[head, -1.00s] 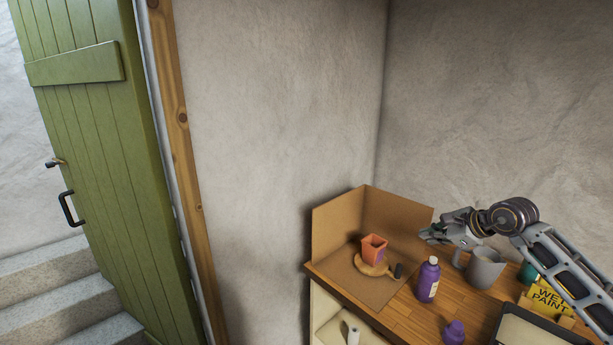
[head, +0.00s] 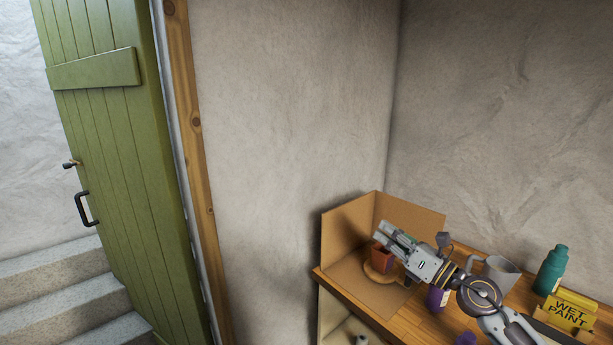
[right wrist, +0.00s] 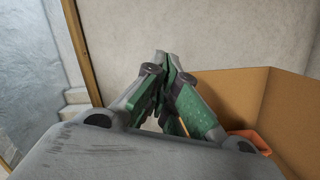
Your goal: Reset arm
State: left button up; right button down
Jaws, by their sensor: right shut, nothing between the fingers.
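My right gripper (head: 384,232) is shut and empty, above the cardboard-walled corner of the workbench in the head view. It also shows in the right wrist view (right wrist: 163,62), its green-padded fingers together. An orange square pot (head: 382,259) stands on a round wooden board (head: 372,277), partly hidden behind the gripper. The pot's rim also shows at the lower right of the right wrist view (right wrist: 250,139). My left gripper is not in view.
A cardboard screen (head: 345,230) backs the bench corner. A purple bottle (head: 437,297), a grey mug (head: 500,272), a teal bottle (head: 551,270) and a yellow wet paint sign (head: 569,312) stand on the wooden workbench (head: 405,325). A green door (head: 115,150) and steps are at left.

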jog(key=s+d+f+m+h, duration=0.45)
jog(key=f+m+h, duration=0.4)
jog(key=m, duration=0.65)
jog(key=s+d+f+m+h, duration=0.3)
jog(key=d+f+m+h, duration=0.45)
jog(key=m, duration=0.85)
jog(key=s+a+f+m+g+y, duration=0.25)
jog(key=s+a+f+g, duration=0.3)
jog(key=s+f, duration=0.45)
jog(key=s+a+f+m+g+y, duration=0.1)
jog(key=s+a+f+m+g, duration=0.45)
jog(key=s, duration=0.55)
jog(key=s+d+f+n+g, duration=0.1)
jog(key=s+f, duration=0.1)
jog(key=f, duration=1.6)
jog(key=s+d+f+g, duration=0.1)
jog(key=s+f, duration=0.1)
jog(key=f, duration=1.5)
jog(key=s+d+f, duration=0.2)
jog(key=s+f, duration=0.8)
jog(key=s, duration=0.1)
jog(key=s+d+f+g, duration=0.1)
jog(key=s+d+f, duration=0.1)
jog(key=s+f, duration=0.7)
jog(key=shift+s+f+n+h, duration=0.3)
jog(key=shift+s+f+h, duration=0.05)
jog(key=shift+s, duration=0.5)
